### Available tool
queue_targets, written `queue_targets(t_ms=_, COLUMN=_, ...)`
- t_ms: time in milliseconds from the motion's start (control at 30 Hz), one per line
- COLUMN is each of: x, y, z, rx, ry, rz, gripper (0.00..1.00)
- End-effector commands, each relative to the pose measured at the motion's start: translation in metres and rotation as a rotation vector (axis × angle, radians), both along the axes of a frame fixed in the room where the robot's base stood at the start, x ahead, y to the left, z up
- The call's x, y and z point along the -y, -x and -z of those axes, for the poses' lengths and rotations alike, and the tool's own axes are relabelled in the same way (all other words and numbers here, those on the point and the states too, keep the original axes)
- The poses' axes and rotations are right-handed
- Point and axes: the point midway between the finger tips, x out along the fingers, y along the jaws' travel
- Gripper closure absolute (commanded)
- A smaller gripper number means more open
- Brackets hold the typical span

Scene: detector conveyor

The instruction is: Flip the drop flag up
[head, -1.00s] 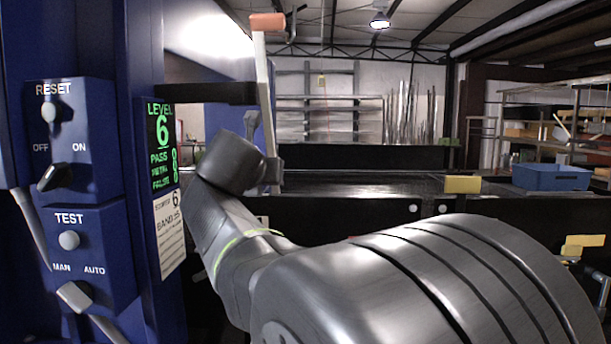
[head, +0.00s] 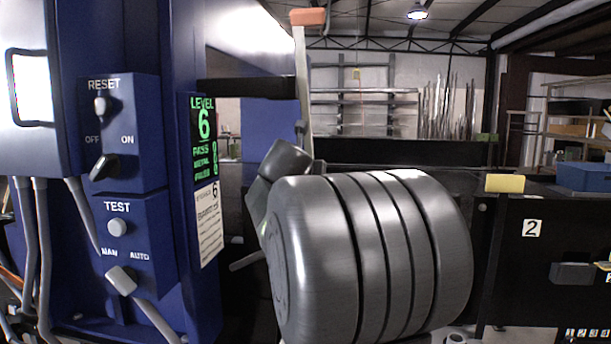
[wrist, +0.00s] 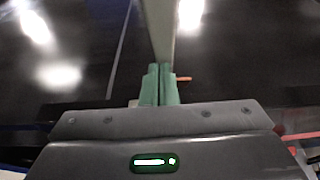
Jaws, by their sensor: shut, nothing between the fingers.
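A pale bar (head: 302,70) with an orange end (head: 307,17) stands nearly upright beyond my arm in the head view; it looks like the drop flag. Its lower part is hidden behind my wrist. In the wrist view a pale bar (wrist: 158,28) runs from the top edge down to just beyond my fingertips. My gripper (wrist: 159,72) has green fingers that are shut together with nothing between them. The fingertips overlap the bar in the picture; I cannot tell whether they touch it. In the head view my arm hides the fingers.
The blue detector cabinet (head: 180,110) with its RESET and TEST switches stands close on the left. A blue bin (head: 585,177) is at the far right.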

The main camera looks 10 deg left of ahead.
Motion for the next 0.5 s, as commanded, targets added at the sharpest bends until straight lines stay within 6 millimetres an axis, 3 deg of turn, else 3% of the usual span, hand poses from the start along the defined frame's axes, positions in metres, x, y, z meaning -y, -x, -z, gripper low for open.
queue_targets(t_ms=267, x=0.000, y=-0.003, z=0.001, rx=0.015, ry=0.000, rz=0.000, gripper=1.00)
queue_targets(t_ms=500, x=0.000, y=-0.019, z=0.001, rx=0.092, ry=0.001, rz=0.001, gripper=1.00)
